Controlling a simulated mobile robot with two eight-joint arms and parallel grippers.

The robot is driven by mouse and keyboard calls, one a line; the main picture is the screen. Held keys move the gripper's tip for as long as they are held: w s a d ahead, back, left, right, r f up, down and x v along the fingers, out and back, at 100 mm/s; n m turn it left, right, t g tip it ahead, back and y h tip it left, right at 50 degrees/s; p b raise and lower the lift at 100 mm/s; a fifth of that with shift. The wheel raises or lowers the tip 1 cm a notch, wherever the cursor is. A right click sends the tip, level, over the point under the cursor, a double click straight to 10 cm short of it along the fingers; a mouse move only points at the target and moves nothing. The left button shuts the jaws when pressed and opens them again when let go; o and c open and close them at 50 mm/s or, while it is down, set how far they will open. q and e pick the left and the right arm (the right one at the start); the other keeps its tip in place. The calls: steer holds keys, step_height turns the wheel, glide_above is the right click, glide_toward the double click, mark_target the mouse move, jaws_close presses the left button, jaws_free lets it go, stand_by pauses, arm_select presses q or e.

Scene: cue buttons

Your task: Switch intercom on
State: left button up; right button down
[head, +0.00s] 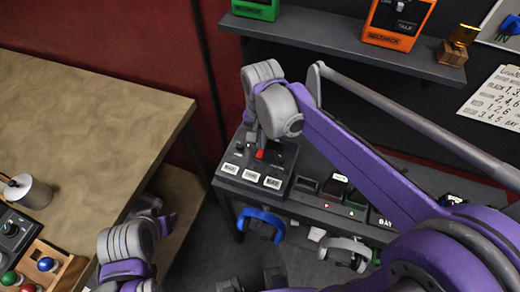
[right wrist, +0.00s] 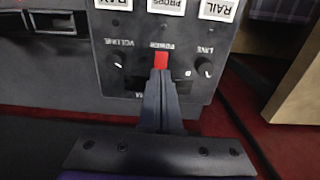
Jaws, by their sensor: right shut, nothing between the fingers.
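The intercom is a dark panel box (head: 232,172) on the left end of the desk, with white labels along its front. Its red power switch (head: 260,154) shows just below my right gripper (head: 253,137). In the right wrist view the red switch (right wrist: 161,61) sits under the word POWER, between a VOLUME knob (right wrist: 117,62) and a LINE knob (right wrist: 205,69). My right gripper (right wrist: 160,74) is shut and empty, its tips right at the switch; I cannot tell if they touch it. My left gripper (head: 165,222) is low beside the wooden table, its fingers unclear.
A wooden table (head: 90,110) stands at left with a control box (head: 15,230) and coloured buttons. A shelf (head: 340,45) above the desk holds a green box (head: 255,8) and an orange box (head: 398,22). Blue headphones (head: 262,222) and grey headphones (head: 345,250) hang below the desk edge.

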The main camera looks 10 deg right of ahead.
steer(key=shift+r+p, duration=1.25)
steer(key=shift+r, duration=1.35)
arm_select(q)
steer(key=r, duration=0.1)
steer(key=w+r, duration=0.1)
steer(key=r, duration=0.2)
steer(key=shift+w, duration=0.35)
arm_select(e)
steer(key=shift+w, duration=0.1)
arm_select(q)
steer(key=shift+s, duration=0.1)
